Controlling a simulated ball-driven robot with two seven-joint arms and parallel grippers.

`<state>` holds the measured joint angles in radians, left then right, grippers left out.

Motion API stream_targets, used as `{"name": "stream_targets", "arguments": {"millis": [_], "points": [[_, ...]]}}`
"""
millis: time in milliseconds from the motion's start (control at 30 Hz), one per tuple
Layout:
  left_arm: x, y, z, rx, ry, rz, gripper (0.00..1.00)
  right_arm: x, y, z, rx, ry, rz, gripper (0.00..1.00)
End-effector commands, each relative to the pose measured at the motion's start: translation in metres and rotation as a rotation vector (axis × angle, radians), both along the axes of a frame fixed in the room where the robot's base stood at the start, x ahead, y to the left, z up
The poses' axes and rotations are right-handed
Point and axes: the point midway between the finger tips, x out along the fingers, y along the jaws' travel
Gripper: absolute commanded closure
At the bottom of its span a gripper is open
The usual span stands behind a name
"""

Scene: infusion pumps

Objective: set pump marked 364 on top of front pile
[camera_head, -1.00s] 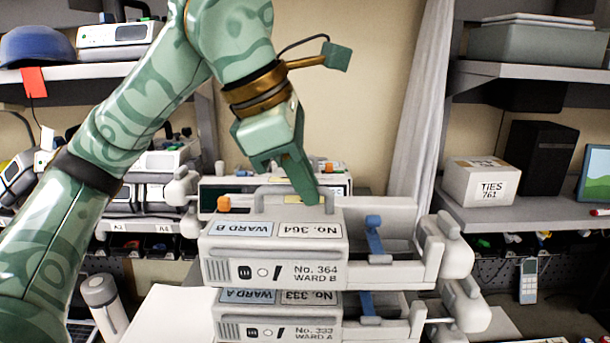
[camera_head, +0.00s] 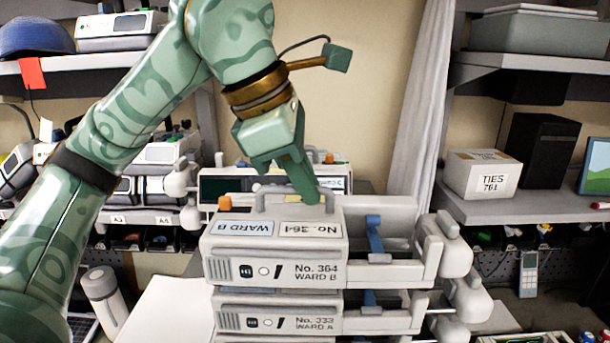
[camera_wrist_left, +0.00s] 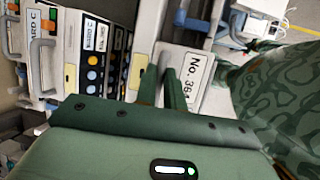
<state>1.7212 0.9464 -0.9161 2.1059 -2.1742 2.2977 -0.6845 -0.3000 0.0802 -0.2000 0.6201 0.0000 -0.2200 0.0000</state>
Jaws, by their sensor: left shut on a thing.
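The pump marked 364 (camera_head: 272,248) is a light grey box with a Ward B label, a top handle and a pole clamp at its right. My left gripper (camera_head: 308,192) is shut on its handle from above; the wrist view shows the fingers (camera_wrist_left: 163,88) at the handle beside the No. 364 label (camera_wrist_left: 197,78). Directly below is the pump marked 333 (camera_head: 270,312), Ward A, in the front pile. The 364 pump is level and lined up over it, touching or nearly so; I cannot tell which. My right gripper is out of view.
Another pump with a dark screen (camera_head: 222,187) stands close behind. A white bottle (camera_head: 104,297) is at lower left. A box marked TIES 761 (camera_head: 480,174) sits on the right shelf. Shelves with more pumps stand at the left.

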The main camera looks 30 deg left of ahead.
Motion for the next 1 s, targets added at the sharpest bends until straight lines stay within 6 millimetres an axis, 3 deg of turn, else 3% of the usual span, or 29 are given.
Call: {"name": "stream_targets", "arguments": {"millis": [1000], "points": [[0.0003, 0.0001, -0.006, -0.001, -0.005, 0.0, 1.0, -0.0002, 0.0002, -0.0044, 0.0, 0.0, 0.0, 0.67]]}}
